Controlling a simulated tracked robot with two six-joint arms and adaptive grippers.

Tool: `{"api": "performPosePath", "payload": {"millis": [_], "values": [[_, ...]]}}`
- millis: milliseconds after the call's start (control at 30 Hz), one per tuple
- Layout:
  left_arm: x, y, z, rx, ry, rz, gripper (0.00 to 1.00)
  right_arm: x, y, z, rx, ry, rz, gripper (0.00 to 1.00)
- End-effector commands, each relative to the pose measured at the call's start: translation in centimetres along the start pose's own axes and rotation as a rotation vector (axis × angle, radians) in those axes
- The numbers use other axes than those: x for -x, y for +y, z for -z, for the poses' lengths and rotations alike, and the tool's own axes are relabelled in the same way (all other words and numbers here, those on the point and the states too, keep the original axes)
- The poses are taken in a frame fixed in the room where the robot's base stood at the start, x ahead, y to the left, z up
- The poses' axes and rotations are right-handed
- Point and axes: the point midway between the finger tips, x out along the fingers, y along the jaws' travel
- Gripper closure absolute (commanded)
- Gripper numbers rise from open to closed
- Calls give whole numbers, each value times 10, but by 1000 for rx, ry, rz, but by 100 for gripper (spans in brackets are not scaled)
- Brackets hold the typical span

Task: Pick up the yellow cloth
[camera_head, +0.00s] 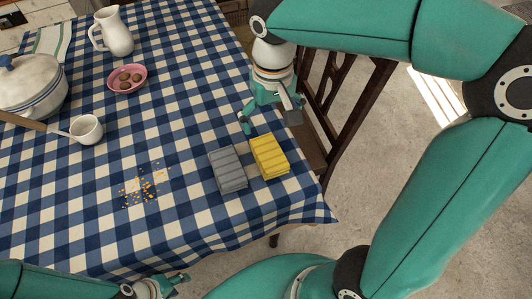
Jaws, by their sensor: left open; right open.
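The yellow cloth (269,156) lies folded on the checked tablecloth near the table's right edge. A folded grey cloth (227,170) lies close beside it on the left. My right gripper (266,118) is open and empty, just beyond the yellow cloth toward the back of the table, apart from it in the picture. Its exact height over the table is hard to tell. My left gripper (176,284) is open at the bottom edge, in front of the table and partly cut off by the frame.
Orange crumbs (143,188) are scattered left of the cloths. A wooden chair (345,110) stands at the right.

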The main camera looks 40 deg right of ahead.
Motion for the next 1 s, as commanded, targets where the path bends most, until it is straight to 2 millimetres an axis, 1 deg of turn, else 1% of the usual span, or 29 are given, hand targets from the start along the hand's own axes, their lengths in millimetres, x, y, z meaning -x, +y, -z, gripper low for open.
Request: {"api": "performPosePath", "payload": {"millis": [33, 100, 200, 300, 567, 767, 833, 900, 1000], "values": [[-4, -2, 0, 0, 0, 0, 54, -15, 2, -2, -4, -5, -2, 0], [-7, -2, 0, 0, 0, 0, 54, -30, 3, -2, -8, -5, -2, 0], [-10, -3, 0, 0, 0, 0, 54, -49, 3, -2, -10, -5, 0, 0], [-12, -4, 0, 0, 1, 0, 54, -62, 4, -2, -11, -4, -1, 0], [-13, -5, 0, 0, 1, 0, 54, -78, 2, -1, -10, -2, 0, 0], [-17, -6, 0, 0, 1, 0, 54, -106, -4, 2, -10, -5, 0, 0], [-18, -6, 0, 0, 1, 0, 54, -115, -4, 2, -11, -4, -1, 0], [-19, -7, 0, 0, 1, 0, 54, -121, -4, 2, -12, -3, 0, 0], [-19, -7, 0, 0, 1, 0, 54, -124, -4, 2, -12, -1, 1, 0]]}}
